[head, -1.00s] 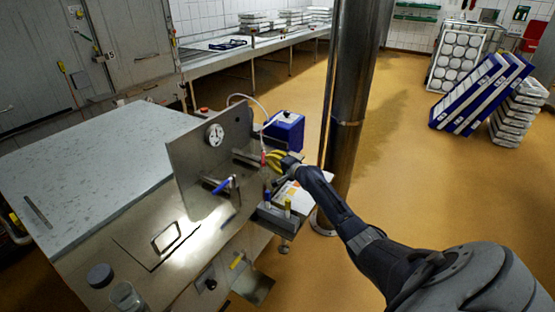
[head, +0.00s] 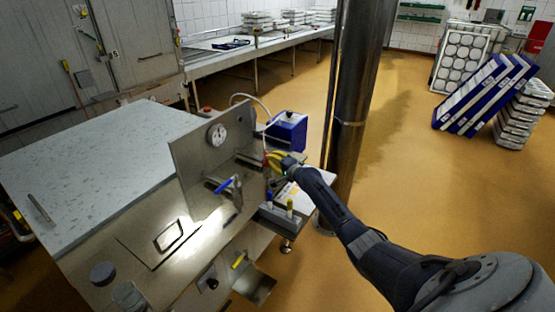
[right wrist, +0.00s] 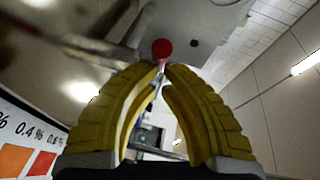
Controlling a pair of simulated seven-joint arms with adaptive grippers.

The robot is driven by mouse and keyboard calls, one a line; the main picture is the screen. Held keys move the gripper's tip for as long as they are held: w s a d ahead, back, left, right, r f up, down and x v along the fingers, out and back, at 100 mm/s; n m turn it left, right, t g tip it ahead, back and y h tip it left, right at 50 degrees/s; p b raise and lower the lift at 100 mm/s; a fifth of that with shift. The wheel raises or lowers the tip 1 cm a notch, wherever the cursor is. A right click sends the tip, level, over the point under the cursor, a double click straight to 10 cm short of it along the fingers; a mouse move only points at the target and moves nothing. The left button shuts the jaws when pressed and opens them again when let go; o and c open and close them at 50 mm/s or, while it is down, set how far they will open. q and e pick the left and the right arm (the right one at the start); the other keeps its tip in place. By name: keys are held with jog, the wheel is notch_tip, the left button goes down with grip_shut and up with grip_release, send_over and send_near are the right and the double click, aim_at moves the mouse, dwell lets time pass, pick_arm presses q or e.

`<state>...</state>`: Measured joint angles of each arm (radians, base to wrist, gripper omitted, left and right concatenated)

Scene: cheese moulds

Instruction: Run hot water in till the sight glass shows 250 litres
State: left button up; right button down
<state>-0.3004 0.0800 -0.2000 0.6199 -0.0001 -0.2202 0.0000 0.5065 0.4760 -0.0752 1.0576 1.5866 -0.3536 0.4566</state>
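The vat (head: 85,160) has a grey speckled top and a steel front with an upright panel (head: 200,165). The panel carries a round white dial (head: 217,134) and a blue-handled lever (head: 224,185). I cannot make out a sight glass or a water level. My right gripper (head: 274,160) is at the panel's right edge, beside a thin red part (head: 265,158). In the right wrist view my yellow fingers (right wrist: 162,70) have their tips close together just before a red round knob (right wrist: 162,48); whether they grip it is unclear. My left gripper is out of view.
A steel post (head: 350,110) stands just behind my right arm. A blue box (head: 287,131) and a small holder with coloured handles (head: 280,215) are near the gripper. A percent colour chart (right wrist: 30,145) shows in the wrist view. Blue racks (head: 485,95) stand far right; the floor between is clear.

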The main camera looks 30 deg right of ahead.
jog(key=shift+w+a, duration=0.15)
jog(key=shift+a, duration=0.3)
jog(key=shift+w+a, duration=0.3)
jog(key=shift+a, duration=0.4)
jog(key=shift+w+a, duration=0.3)
jog(key=shift+a, duration=0.1)
dwell(1.2)
dwell(1.0)
